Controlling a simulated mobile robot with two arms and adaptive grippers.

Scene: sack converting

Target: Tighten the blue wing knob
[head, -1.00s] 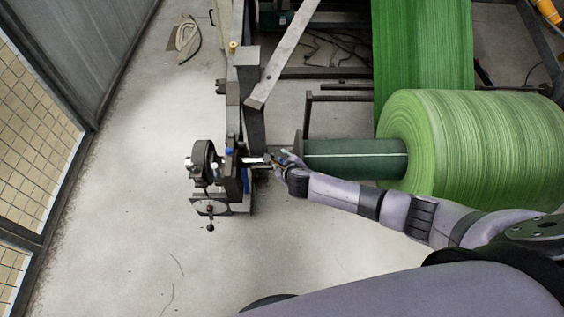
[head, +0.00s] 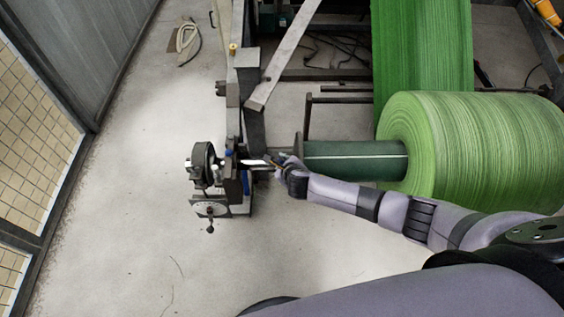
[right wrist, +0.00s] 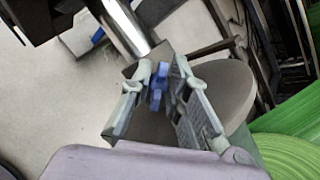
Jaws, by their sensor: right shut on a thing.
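The blue wing knob (right wrist: 158,84) shows in the right wrist view, between the two pale fingers of my right gripper (right wrist: 162,80). The fingers are shut on it. In the head view my right gripper (head: 274,163) reaches in from the right to the dark metal stand at the end of the roll's shaft. The knob cannot be told apart from the fingers there. My left gripper is not in view.
A large green roll (head: 480,145) sits on a dark green shaft (head: 350,160) right of the stand. A handwheel (head: 203,160) is on the stand's left side. A slanted grey bar (head: 283,55) rises behind. Open floor lies in front and to the left.

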